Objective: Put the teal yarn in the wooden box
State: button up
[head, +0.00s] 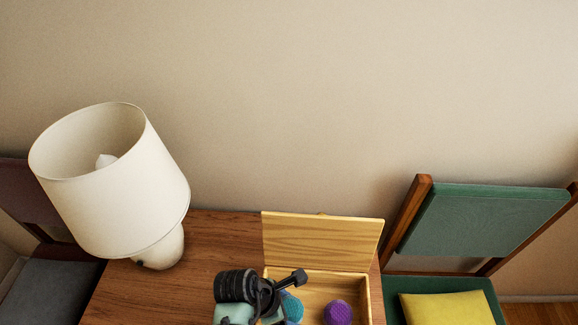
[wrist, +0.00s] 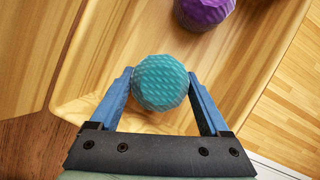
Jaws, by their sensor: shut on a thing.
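The teal yarn (wrist: 160,83) is a round, textured ball between the two blue fingers of my gripper (wrist: 160,73), which is shut on it. In the head view the yarn (head: 293,308) is partly hidden by my gripper, at the left side of the wooden box (head: 366,291). The box is open, with its pale wooden lid (head: 320,240) raised at the back. In the wrist view the yarn appears over the box floor (wrist: 145,32), near one corner. I cannot tell whether it touches the floor.
A purple yarn ball (head: 338,312) lies in the box, apart from the teal one. A white lamp (head: 110,185) stands on the brown table (head: 215,235) to the left. A green chair (head: 480,220) with a yellow cushion (head: 446,308) is at the right. The table between lamp and box is clear.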

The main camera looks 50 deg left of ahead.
jog(key=shift+f, duration=0.2)
jog(key=o, duration=1.2)
jog(key=p+v, duration=0.2)
jog(key=v, duration=1)
jog(key=shift+r, duration=0.25)
